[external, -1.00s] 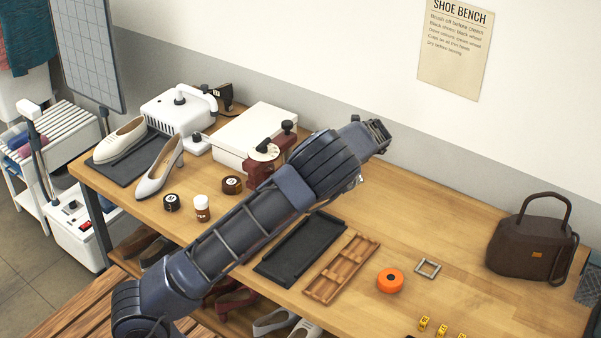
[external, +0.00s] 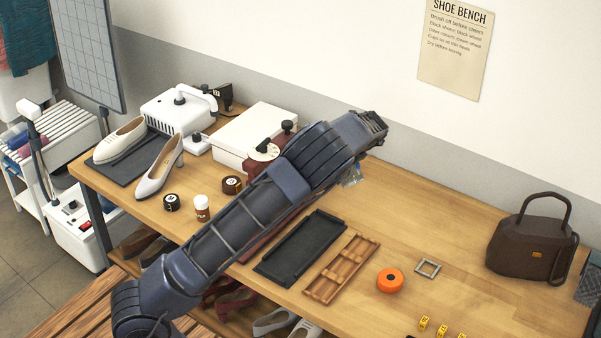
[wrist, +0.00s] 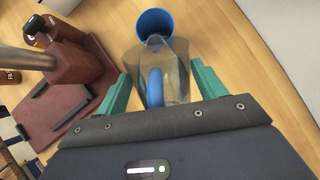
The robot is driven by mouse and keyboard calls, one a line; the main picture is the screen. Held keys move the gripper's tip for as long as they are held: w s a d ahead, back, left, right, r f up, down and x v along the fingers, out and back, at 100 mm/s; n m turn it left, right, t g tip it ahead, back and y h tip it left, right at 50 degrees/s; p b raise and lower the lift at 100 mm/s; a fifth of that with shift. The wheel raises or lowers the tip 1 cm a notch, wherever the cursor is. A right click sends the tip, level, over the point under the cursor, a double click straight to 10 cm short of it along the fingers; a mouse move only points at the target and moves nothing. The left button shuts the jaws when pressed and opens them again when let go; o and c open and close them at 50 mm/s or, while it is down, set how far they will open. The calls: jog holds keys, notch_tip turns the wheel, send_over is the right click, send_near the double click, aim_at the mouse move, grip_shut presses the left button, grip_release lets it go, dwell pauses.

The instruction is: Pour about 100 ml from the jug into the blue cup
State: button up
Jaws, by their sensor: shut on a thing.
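The clear jug (wrist: 178,78) with a blue handle (wrist: 155,88) is between the teal fingers of my gripper (wrist: 161,68) in the wrist view. My gripper is shut on it. The blue cup (wrist: 154,20) stands just beyond the jug, and the jug's spout end overlaps the cup's near rim in this view. I cannot tell the jug's height above the cup or any liquid level. In the external view my arm hides the cup and most of the jug; only a small glassy, bluish piece of the jug (external: 352,176) shows under my wrist.
A dark red stand with a metal post (wrist: 75,62) is left of the jug. A white box (external: 240,135) lies behind my arm. A black tray (external: 300,248), a wooden rack (external: 342,268) and an orange roll (external: 390,280) lie in front. The bench right of my wrist is mostly clear.

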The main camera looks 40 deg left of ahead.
aim_at(355, 173)
jog(key=shift+w+a+r+g+h+p, duration=0.25)
jog(key=shift+a+r+h+p, duration=0.25)
jog(key=shift+h+p, duration=0.45)
dwell(1.1)
jog(key=shift+s+d+f+y, duration=0.25)
jog(key=shift+d+f+y, duration=0.3)
jog(key=shift+y, duration=0.4)
jog(key=shift+s+d+f+t+y, duration=0.2)
jog(key=shift+d+f+t+y, duration=0.2)
jog(key=shift+f+t+y, duration=0.3)
jog(key=shift+s+d+f+t+y, duration=0.15)
jog(key=shift+d+f+t+y, duration=0.3)
jog(key=shift+y, duration=0.45)
jog(key=shift+s+d+f+y+b, duration=0.1)
jog(key=shift+s+d+y+b, duration=0.1)
jog(key=shift+d+y+b, duration=0.15)
